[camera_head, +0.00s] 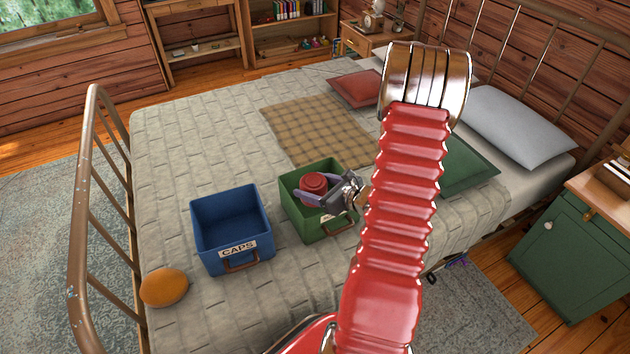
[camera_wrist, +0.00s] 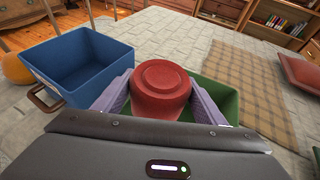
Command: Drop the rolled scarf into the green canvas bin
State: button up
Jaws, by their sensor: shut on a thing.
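The red rolled scarf (camera_head: 313,182) shows as a short, thick cylinder with a round end facing up. My gripper (camera_head: 318,189) is shut on it, with a grey-purple finger on either side; the grip also shows in the wrist view (camera_wrist: 160,92). The green canvas bin (camera_head: 313,231) stands on the bed, and its right part shows in the wrist view (camera_wrist: 228,101). The scarf lies within the outline of the bin's opening in the head view. I cannot tell how far its lower end reaches into the bin. The scarf and gripper hide most of the bin's inside.
A blue bin (camera_head: 232,229) labelled CAPS stands just left of the green bin. An orange round cushion (camera_head: 164,287) lies at the bed's left edge by the metal footboard (camera_head: 83,190). A plaid blanket (camera_head: 310,128) lies flat behind the bins. Pillows lie to the right.

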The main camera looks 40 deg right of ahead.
jog(key=shift+f, duration=2)
jog(key=o, duration=1.2)
jog(key=v, duration=1.3)
jog(key=shift+s+r, duration=0.1)
jog(key=shift+s, duration=0.3)
